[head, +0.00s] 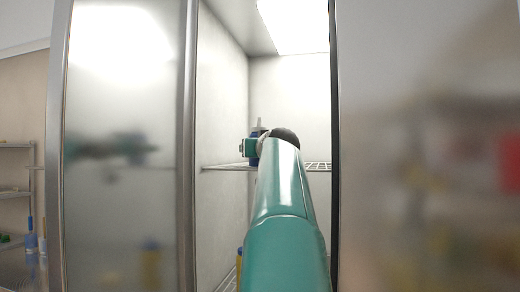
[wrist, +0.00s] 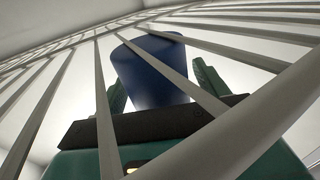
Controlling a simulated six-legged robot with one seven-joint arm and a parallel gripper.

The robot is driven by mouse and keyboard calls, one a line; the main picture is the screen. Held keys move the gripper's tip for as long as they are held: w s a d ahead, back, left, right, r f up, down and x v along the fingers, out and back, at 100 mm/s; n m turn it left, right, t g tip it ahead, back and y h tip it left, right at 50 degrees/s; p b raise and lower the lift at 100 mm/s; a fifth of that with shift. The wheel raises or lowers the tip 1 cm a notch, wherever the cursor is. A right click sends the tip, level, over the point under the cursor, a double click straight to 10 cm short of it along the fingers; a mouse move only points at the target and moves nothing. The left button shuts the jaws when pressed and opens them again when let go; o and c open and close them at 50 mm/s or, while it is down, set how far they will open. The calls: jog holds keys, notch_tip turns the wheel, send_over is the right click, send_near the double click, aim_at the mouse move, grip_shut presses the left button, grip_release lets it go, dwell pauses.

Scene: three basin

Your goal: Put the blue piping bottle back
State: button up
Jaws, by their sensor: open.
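The blue piping bottle (head: 254,134) is upright at the wire shelf (head: 225,167) inside the cabinet, with a pale nozzle on top. My arm hides part of it in the head view. In the wrist view, the bottle's blue body (wrist: 150,72) shows through the shelf bars, between the two green fingers of my gripper (wrist: 163,85). The fingers are open, one on each side of the bottle, with a light gap visible on the right. I cannot tell whether the left finger touches it. The bottle's base appears to be on the bars, though contact is not clear.
A metal door frame (head: 188,150) stands left of my arm, and a dark edge (head: 335,150) on the right. A yellow item (head: 239,262) is lower in the cabinet. Outside at far left, a rack (head: 15,192) and blue bottles (head: 31,242) show.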

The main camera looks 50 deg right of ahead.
jog(key=v, duration=1.3)
jog(key=shift+a+r, duration=0.2)
jog(key=shift+a, duration=0.25)
jog(key=shift+s, duration=0.1)
